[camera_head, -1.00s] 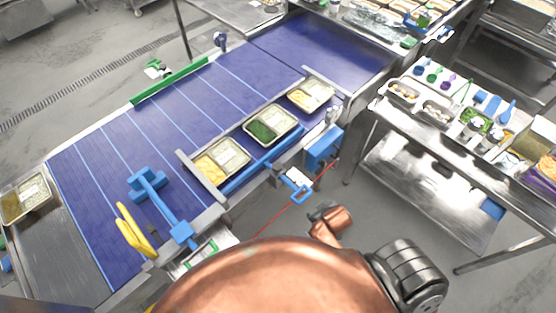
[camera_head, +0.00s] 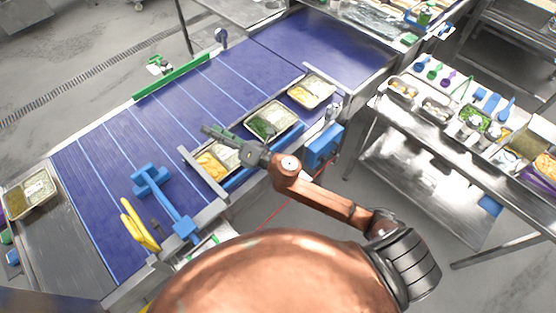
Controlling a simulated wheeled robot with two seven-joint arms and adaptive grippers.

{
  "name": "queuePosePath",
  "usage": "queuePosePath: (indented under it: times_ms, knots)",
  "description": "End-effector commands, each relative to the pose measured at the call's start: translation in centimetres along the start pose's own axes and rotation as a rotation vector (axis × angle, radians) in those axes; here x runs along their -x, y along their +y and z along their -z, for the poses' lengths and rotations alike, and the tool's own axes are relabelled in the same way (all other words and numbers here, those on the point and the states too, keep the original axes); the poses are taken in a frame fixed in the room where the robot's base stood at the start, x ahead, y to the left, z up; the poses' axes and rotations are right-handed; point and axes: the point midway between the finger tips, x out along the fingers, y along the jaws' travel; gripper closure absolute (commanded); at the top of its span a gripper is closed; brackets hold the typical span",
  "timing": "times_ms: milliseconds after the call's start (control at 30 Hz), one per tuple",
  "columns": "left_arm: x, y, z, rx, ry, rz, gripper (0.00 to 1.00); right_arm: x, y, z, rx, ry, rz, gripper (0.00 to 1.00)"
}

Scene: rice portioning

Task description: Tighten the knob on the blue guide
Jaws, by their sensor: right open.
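A long blue guide rail (camera_head: 236,183) runs along the near edge of the conveyor, beside the food trays; my right arm covers part of it. A second blue piece, a cross-shaped block with a long bar (camera_head: 168,205), sits further left over the belt. I cannot make out for certain which part is the knob. My right gripper (camera_head: 214,134) is open and reaches over the guide and trays, with its fingers pointing left above the belt. No object shows between its fingers. My left gripper is not in view.
Three trays of food stand in a row by the rail, one being a green-filled tray (camera_head: 268,122). Yellow handles (camera_head: 140,226) stand at the near left. A green rail (camera_head: 172,79) lines the far edge. The middle belt (camera_head: 145,130) is clear.

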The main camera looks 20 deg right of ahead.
Motion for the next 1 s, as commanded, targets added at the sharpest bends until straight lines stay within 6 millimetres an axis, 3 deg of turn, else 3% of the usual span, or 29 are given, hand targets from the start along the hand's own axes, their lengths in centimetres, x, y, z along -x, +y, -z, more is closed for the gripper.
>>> queuePosePath:
  times_ms: [33,133,233,300,367,400,500,600,700,800,1000]
  knots:
    - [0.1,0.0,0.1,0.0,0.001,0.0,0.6,-1.5,2.2,2.6,0.219,0.124,-0.101,0.5]
    - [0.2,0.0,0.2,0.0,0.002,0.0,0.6,-1.7,3.7,9.1,0.644,0.383,-0.299,0.5]
    - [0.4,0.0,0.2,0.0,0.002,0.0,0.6,0.5,0.7,14.1,1.044,0.664,-0.483,0.5]
    - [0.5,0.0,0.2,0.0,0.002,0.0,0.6,3.0,-3.7,15.5,1.296,0.881,-0.596,0.5]
    - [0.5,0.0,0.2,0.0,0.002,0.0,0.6,5.5,-8.0,15.0,1.475,1.075,-0.681,0.5]
    - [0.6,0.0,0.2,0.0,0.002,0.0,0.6,7.2,-10.9,13.8,1.57,1.206,-0.729,0.5]
    - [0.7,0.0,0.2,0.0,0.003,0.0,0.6,11.3,-16.9,9.1,1.73,1.514,-0.817,0.5]
    - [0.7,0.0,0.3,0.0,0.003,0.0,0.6,14.3,-20.5,4.4,1.788,1.743,-0.866,0.5]
    - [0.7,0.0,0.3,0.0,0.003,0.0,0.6,16.2,-22.1,1.3,1.801,1.881,-0.89,0.5]
    - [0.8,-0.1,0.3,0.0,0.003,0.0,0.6,17.1,-22.9,0.1,1.797,1.944,-0.902,0.5]
    - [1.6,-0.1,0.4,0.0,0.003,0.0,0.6,17.7,-24.7,1.5,1.791,1.955,-0.906,0.5]
